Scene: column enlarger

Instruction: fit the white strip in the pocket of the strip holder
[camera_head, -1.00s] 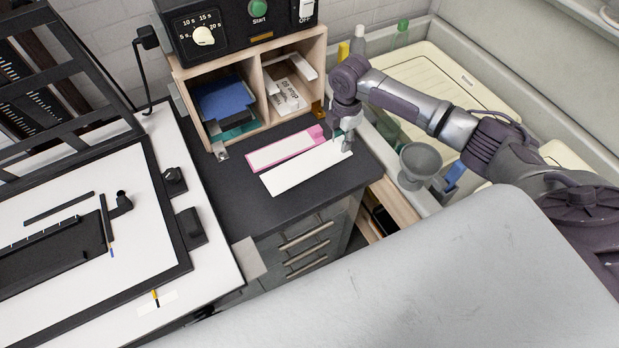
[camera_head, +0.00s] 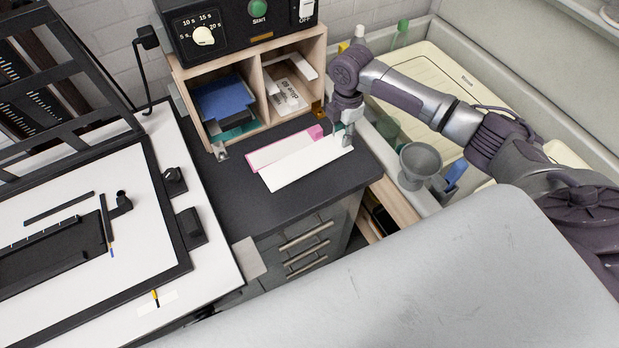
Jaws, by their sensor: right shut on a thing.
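The white strip (camera_head: 300,168) is long and flat, and lies at a slant over the dark worktop. My right gripper (camera_head: 345,139) is shut on its right end. The strip holder (camera_head: 317,132) is pink with a pale inner area. It sits just behind the strip, roughly parallel to it, and the strip hides part of its front side. I cannot tell whether the strip touches the holder or hovers above it. My left gripper is out of view.
A wooden shelf (camera_head: 262,93) with blue and white papers stands behind, under a black timer box (camera_head: 233,25). A grey funnel-like cup (camera_head: 420,161) and pale trays are at right. A white easel board (camera_head: 60,220) is at left. The worktop's front (camera_head: 235,200) is clear.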

